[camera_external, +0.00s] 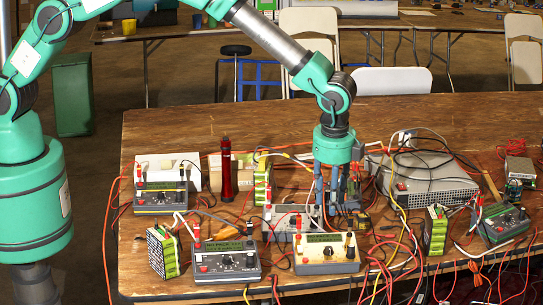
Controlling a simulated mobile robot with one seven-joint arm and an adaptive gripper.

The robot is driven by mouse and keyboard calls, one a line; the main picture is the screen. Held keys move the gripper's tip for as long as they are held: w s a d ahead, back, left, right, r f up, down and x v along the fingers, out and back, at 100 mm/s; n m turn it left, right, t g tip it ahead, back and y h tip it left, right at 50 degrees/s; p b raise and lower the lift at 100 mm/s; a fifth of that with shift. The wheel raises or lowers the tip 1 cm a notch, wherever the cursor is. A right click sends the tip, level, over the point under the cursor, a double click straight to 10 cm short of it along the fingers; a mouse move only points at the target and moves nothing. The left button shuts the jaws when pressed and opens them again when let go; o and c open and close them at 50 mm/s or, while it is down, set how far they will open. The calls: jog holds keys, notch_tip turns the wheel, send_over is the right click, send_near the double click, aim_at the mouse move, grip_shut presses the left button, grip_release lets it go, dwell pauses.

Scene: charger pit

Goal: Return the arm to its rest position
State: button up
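My green and grey arm (275,40) comes in from the left, arches across the top of the picture and bends down over the wooden table (210,125). My gripper (334,203) points straight down among the devices near the middle of the table. Its blue-grey fingers are small and overlap the clutter behind them. I cannot tell whether they are open or shut, or whether they touch or hold anything.
Around my gripper are a white meter (325,253), a dark meter (225,262), a red cylinder (226,170), a grey box (425,182) and tangled cables (400,235). More meters stand left and right. The table's back left is clear. Chairs (393,80) stand behind.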

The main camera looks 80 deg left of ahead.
jog(key=s+a+r+n+t+h+b, duration=0.1)
jog(key=s+a+r+n, duration=0.1)
jog(key=s+a+r, duration=0.7)
jog(key=s+a+r+n+t, duration=0.1)
jog(key=s+a+r+n, duration=0.2)
jog(key=r, duration=1)
jog(key=s+a+r+n+h+b, duration=0.1)
jog(key=s+a+r+n, duration=0.1)
jog(key=s+a+r, duration=0.55)
jog(key=s+a+r+n+t+b, duration=0.15)
jog(key=s+r, duration=0.25)
jog(key=s, duration=0.5)
jog(key=s+a+r+n, duration=0.2)
jog(key=s+r, duration=0.3)
jog(key=s, duration=0.3)
jog(key=s+a+f+n+t, duration=0.1)
jog(key=s, duration=0.6)
jog(key=s+a+f+n, duration=0.1)
jog(key=s+f+n, duration=0.1)
jog(key=s, duration=0.6)
jog(key=shift+s+a+f+t, duration=0.2)
jog(key=shift+s+a+t, duration=0.05)
jog(key=shift+a+t, duration=0.1)
